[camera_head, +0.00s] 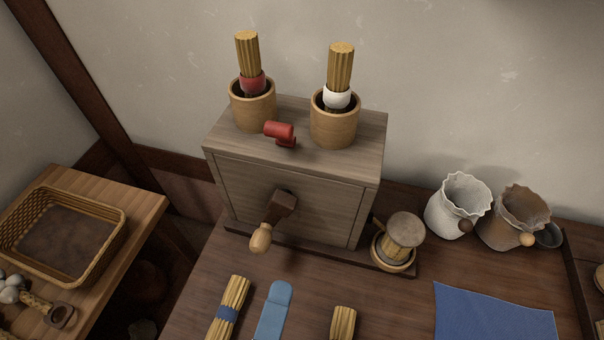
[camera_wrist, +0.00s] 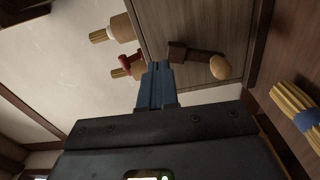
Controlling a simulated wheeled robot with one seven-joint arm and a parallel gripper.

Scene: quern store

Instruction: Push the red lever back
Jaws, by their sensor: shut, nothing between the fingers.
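The red lever (camera_head: 280,131) is a short red knob on top of a grey wooden box (camera_head: 290,200), near the top's front edge and between two wooden cups. In the wrist view the red lever (camera_wrist: 127,61) shows just left of my gripper's fingertips. My gripper (camera_wrist: 157,68) is shut and empty, its blue fingers together and pointing at the box. I cannot tell how far it is from the lever. My gripper is not in the head view.
A left cup (camera_head: 254,104) and a right cup (camera_head: 335,119) hold straw brushes behind the lever. A crank with a wooden knob (camera_head: 261,238) sticks out from the box front. A small round pot (camera_head: 398,245) stands at its right. Two sacks (camera_head: 458,206) stand further right.

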